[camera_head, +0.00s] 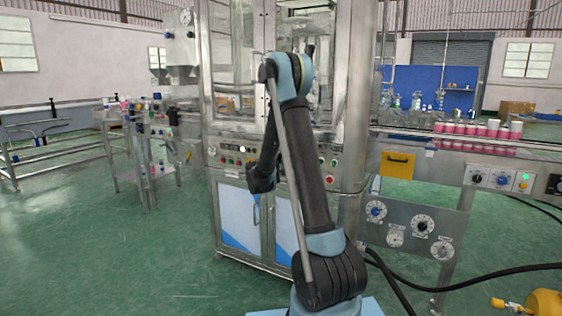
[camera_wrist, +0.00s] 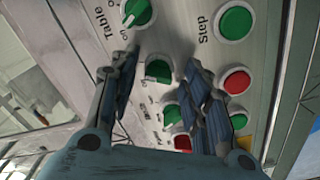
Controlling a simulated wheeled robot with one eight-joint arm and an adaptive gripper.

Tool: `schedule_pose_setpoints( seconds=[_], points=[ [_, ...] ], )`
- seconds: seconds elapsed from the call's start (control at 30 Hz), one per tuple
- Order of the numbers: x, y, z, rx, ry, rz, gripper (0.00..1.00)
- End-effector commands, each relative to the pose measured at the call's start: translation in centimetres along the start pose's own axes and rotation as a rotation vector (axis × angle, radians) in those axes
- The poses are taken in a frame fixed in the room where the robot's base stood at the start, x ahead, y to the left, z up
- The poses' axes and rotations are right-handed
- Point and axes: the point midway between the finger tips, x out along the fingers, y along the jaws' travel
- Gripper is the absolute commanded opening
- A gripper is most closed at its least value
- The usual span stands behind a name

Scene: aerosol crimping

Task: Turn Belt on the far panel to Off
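In the wrist view a light control panel (camera_wrist: 205,60) appears upside down and tilted, with a green knob labelled Table (camera_wrist: 137,12) and a green button labelled Step (camera_wrist: 235,22). Another green knob (camera_wrist: 158,71) shows between the fingertips of my gripper (camera_wrist: 159,63). Its label is too small to read, so I cannot tell whether it is Belt. My gripper is open, one finger on each side of this knob; contact is unclear. In the head view the panel (camera_head: 228,160) is on the steel cabinet, partly behind my arm.
Red buttons (camera_wrist: 236,81) and a green control (camera_wrist: 239,118) lie beside the right finger. In the head view, a second panel (camera_head: 490,190) with knobs and a green light stands at right, under a conveyor with pink-white cans (camera_head: 480,131). Cabinet doors (camera_head: 238,215) are below.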

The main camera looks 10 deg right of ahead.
Motion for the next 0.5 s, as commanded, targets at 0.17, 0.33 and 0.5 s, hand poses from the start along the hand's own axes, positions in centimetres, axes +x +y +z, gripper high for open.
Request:
schedule_pose_setpoints(
  seconds=[0.17,0.33,0.5],
  points=[
    [-0.03,0.00,0.00,0.000,0.000,0.000,0.05],
    [-0.05,-0.05,-0.01,0.000,0.000,-0.001,0.00],
    [-0.07,-0.10,-0.02,-0.016,0.000,-0.002,0.00]
  ],
)
